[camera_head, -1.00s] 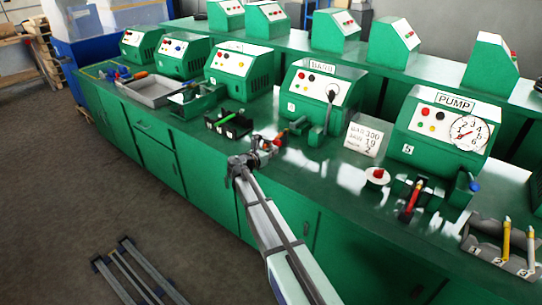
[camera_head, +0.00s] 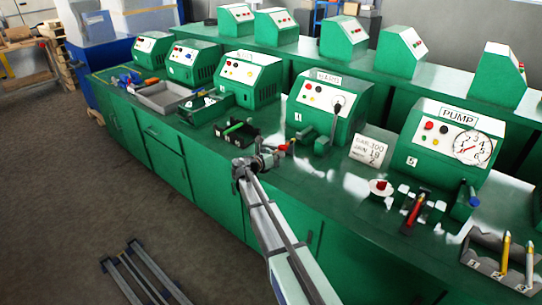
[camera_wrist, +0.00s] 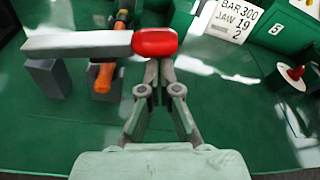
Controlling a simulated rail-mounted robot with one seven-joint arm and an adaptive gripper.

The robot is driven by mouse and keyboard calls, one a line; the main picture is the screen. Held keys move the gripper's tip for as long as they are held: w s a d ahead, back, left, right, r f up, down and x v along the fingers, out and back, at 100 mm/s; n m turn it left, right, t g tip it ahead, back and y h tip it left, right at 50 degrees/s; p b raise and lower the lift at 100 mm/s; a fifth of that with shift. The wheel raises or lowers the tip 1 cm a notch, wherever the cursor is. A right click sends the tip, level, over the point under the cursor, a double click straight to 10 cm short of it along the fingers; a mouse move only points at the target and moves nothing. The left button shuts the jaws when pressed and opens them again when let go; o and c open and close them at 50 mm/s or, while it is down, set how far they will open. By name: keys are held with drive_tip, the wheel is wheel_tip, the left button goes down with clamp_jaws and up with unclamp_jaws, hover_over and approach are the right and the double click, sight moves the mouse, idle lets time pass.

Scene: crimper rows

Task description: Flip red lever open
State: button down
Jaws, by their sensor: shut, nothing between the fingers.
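The lever shows in the wrist view as a grey bar with a red rounded tip (camera_wrist: 155,41), lying nearly level across the upper left, its red end to the right. My gripper (camera_wrist: 160,66) is shut and empty, its fingertips just below the red tip in the picture. Whether they touch it I cannot tell. In the head view my gripper (camera_head: 270,157) is low over the front of the green bench, and the red tip (camera_head: 283,148) shows only as a small patch beside it.
An orange handle (camera_wrist: 103,77) and a grey block (camera_wrist: 46,77) are below the bar in the wrist view. A white BAR/JAW card (camera_head: 370,149) stands to the right on the green bench (camera_head: 340,190). A red-handled tool (camera_head: 412,212) lies before the PUMP machine (camera_head: 428,152).

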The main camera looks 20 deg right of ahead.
drive_tip(key=w+a+r+n+p, duration=0.2)
drive_tip(key=w+a+r+p, duration=0.5)
drive_tip(key=w+r, duration=0.4)
drive_tip(key=shift+w+a+r+n+h+p, duration=0.15)
drive_tip(key=shift+w+a+n+h+p, duration=0.25)
drive_tip(key=shift+a, duration=0.25)
drive_tip(key=shift+a, duration=0.1)
idle(0.5)
drive_tip(key=s+r+p, duration=0.1)
drive_tip(key=s+p, duration=0.1)
drive_tip(key=s, duration=0.3)
drive_tip(key=w+f+b+v, duration=0.1)
drive_tip(key=b+v, duration=0.4)
drive_tip(key=v, duration=0.3)
drive_tip(key=shift+s+a+f+g, duration=0.15)
drive_tip(key=shift+a+f+g, duration=0.3)
drive_tip(key=shift+a, duration=0.3)
drive_tip(key=shift+t, duration=0.25)
